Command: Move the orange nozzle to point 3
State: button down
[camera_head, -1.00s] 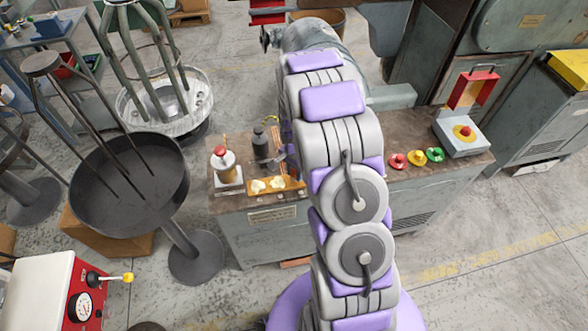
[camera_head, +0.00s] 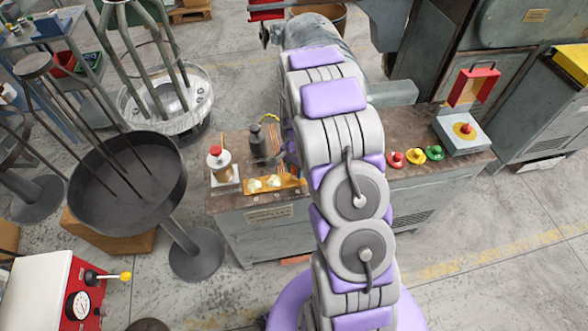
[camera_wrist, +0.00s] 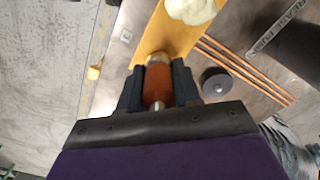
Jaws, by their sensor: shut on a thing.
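The orange nozzle (camera_wrist: 157,84) is a brownish-orange cylinder with a metal tip. In the wrist view it lies between the two dark fingers of my gripper (camera_wrist: 158,82), which are shut on it. Its far end is over or close to the edge of a yellow-orange board (camera_wrist: 165,37); I cannot tell whether they touch. In the head view my arm hides most of the gripper and the nozzle. No marking that I can read as point 3 shows.
The board (camera_head: 290,183) bears pale lumps on the machine bench. A red-capped bottle (camera_head: 218,157) and a dark bottle (camera_head: 257,142) stand beside it. Red, yellow and green buttons (camera_head: 416,156) are to the right. A round dark disc (camera_wrist: 215,82) shows in the wrist view.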

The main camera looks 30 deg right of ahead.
jog(key=shift+a+r, duration=0.1)
jog(key=shift+a, duration=0.95)
jog(key=shift+d, duration=0.7)
jog(key=shift+a, duration=0.6)
jog(key=shift+d+f, duration=0.2)
jog(key=shift+d, duration=0.25)
jog(key=shift+d+r+p, duration=0.1)
jog(key=shift+p, duration=0.35)
jog(key=shift+d+r+p, duration=0.15)
jog(key=shift+p, duration=0.8)
jog(key=shift+d, duration=0.2)
